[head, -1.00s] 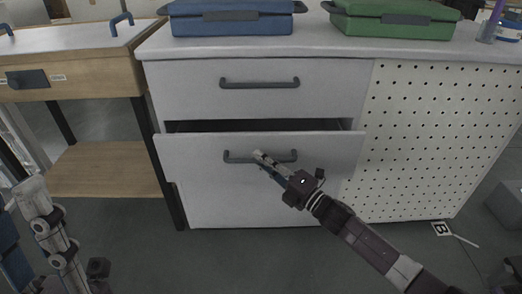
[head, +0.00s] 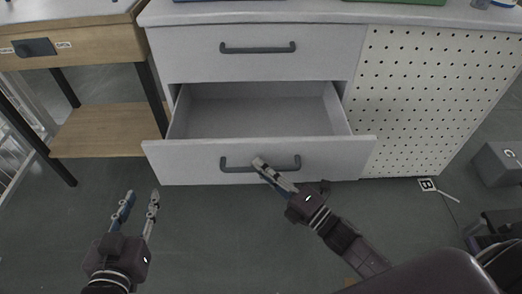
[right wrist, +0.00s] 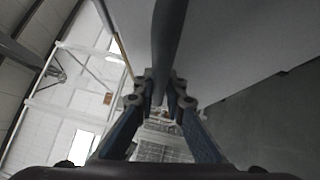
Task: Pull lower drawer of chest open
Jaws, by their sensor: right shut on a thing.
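The white chest has an upper drawer (head: 258,62), which is shut, and a lower drawer (head: 195,164), which is pulled well out. The inside of the lower drawer is empty where it shows. My right gripper (head: 262,165) is at the middle of the lower drawer's dark bar handle (head: 232,165) and shut on it. The right wrist view shows the handle (right wrist: 168,50) running between the two fingers. My left gripper (head: 139,200) is open and empty, low at the left in front of the chest, apart from everything.
A wooden table (head: 85,50) with a lower shelf stands left of the chest. A white perforated panel (head: 430,95) is on the chest's right. A grey box (head: 497,165) sits on the floor at the far right. The floor (head: 215,235) before the drawer is clear.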

